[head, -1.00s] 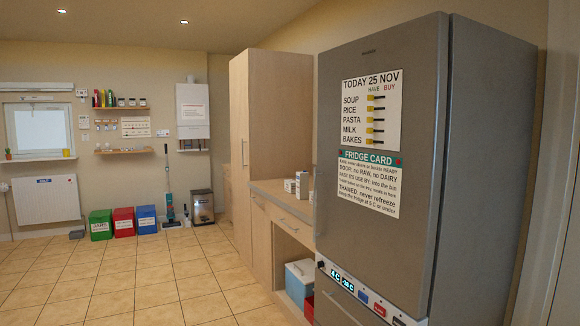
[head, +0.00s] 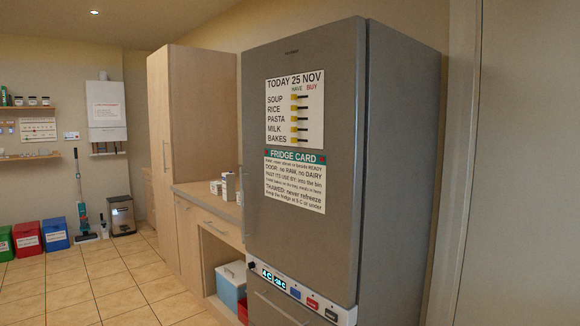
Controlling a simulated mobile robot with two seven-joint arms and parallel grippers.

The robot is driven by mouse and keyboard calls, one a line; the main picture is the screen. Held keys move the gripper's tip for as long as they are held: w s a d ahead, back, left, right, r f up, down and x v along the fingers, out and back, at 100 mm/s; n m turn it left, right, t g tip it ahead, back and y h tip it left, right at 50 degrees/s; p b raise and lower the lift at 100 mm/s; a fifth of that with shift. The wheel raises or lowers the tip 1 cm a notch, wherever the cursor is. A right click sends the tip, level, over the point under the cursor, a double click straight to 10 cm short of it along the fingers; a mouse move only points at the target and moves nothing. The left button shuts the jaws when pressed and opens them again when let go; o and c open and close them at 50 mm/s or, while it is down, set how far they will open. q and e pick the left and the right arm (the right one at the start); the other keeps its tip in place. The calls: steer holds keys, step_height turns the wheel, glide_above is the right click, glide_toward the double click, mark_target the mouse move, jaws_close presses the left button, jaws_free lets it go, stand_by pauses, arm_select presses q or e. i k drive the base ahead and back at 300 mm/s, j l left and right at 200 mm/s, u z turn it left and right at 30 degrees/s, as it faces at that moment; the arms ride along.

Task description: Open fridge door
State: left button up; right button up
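The grey fridge (head: 310,230) stands in the middle of the head view, its front facing left and its side facing right. Its upper door is shut. A vertical handle (head: 241,200) runs along the left edge of the door. A lower drawer or door front (head: 275,309) shows under the strip. A list board (head: 295,107) and a fridge card (head: 295,180) are on the upper door. Neither gripper shows.
A tall wooden cabinet (head: 205,150) and a counter (head: 207,200) with small boxes stand left of the fridge. A blue-and-white cooler box (head: 231,285) sits under the counter. A pale wall or door panel (head: 515,170) is on the right.

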mark_target(301, 213)
steer(key=i+j, duration=0.15)
steer(key=i, duration=0.25)
steer(key=i+j+z, duration=0.1)
steer(key=i, duration=0.3)
steer(key=i+j+z, duration=0.1)
steer(key=i, duration=0.3)
steer(key=j, duration=0.1)
